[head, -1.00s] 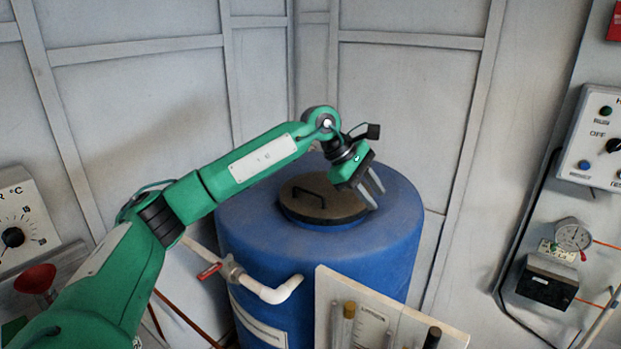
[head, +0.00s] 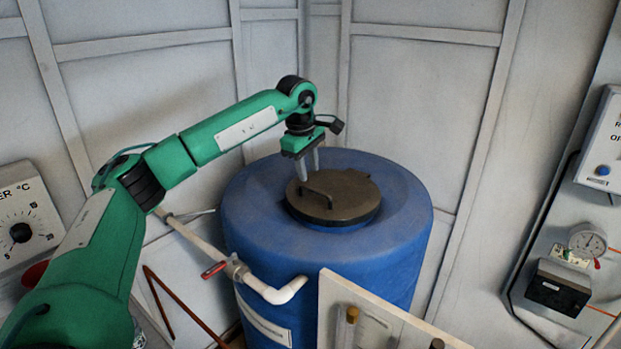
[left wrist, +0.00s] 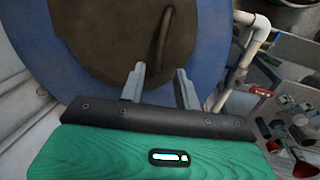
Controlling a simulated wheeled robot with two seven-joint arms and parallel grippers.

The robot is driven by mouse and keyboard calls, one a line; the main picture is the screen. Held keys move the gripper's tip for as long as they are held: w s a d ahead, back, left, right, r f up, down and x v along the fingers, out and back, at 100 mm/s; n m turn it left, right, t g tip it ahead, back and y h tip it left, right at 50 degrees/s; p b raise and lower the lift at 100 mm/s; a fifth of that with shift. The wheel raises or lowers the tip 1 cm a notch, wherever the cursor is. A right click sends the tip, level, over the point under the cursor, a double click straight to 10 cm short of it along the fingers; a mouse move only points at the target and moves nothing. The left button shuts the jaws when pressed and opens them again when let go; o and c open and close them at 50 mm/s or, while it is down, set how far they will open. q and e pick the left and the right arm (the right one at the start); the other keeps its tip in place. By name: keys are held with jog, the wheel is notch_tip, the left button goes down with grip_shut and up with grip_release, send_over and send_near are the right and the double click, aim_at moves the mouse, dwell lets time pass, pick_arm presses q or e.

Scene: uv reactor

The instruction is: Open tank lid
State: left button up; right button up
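The blue tank (head: 330,250) stands in the corner. Its round dark brown lid (head: 350,203) lies on top and has a dark bar handle (head: 316,193) at its left side. My left gripper (head: 310,176) is open and points down just above and behind the handle, its two grey fingers apart with nothing between them. In the left wrist view the lid (left wrist: 95,45) and the curved handle (left wrist: 164,35) show beyond the open fingertips (left wrist: 160,78). Whether a finger touches the lid or handle is unclear. My right gripper is not in view.
A white pipe with a red valve handle (head: 214,270) leaves the tank's left side. A pale board (head: 390,325) with tubes stands in front. A temperature dial panel (head: 25,220) is at left, a gauge (head: 588,241) at right. Walls close in behind the tank.

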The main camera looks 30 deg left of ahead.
aim_at(310, 190)
pick_arm(q)
jog(key=f, duration=0.2)
jog(key=w+f+p, duration=0.1)
jog(key=f, duration=0.2)
jog(key=shift+d, duration=0.1)
grip_shut()
